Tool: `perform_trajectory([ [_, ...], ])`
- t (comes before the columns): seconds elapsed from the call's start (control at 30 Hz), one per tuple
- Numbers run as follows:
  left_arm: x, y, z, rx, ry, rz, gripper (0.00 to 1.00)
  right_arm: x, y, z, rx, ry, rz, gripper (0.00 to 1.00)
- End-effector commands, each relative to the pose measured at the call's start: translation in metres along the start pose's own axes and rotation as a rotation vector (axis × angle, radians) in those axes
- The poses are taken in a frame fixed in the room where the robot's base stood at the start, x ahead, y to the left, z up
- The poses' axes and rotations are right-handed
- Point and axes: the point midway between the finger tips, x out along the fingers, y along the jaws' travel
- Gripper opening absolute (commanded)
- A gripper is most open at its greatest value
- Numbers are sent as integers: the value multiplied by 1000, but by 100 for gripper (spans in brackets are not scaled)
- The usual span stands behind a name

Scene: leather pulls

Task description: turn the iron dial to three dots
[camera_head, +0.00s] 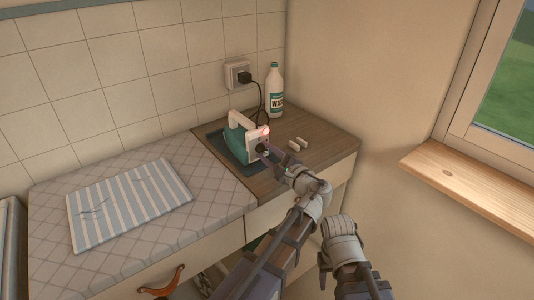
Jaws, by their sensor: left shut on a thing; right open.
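The iron (238,137), teal with a white handle, stands on a dark mat (210,139) on the wooden part of the counter. A red light glows on its pale end face. My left gripper (263,150) reaches this end face and is shut on the iron dial there. The fingers cover most of the dial, so its dots and setting cannot be read. My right arm's grey wrist shows at the lower middle, in front of the counter and apart from the iron; its fingers are hidden.
A white bottle (275,92) stands behind the iron, near a wall socket (237,74) with a plugged cord. Small pale pieces (298,145) lie right of the iron. A striped cloth (130,201) lies left. An orange-brown pull (163,284) is on the drawer front below. A window sill (480,185) juts out right.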

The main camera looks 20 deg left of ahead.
Motion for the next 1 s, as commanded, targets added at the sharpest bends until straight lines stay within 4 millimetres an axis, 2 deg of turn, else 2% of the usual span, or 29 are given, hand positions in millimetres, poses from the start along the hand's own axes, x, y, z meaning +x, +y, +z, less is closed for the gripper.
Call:
perform_trajectory([
  [0.6, 0, 2, 0, 579, 1, 2, 0, 1, 0, 0, 0, 0, 0, 50],
  [1.0, 0, 3, 1, 862, 2, 2, 0, 2, 0, 0, 0, 0, 0, 50],
])
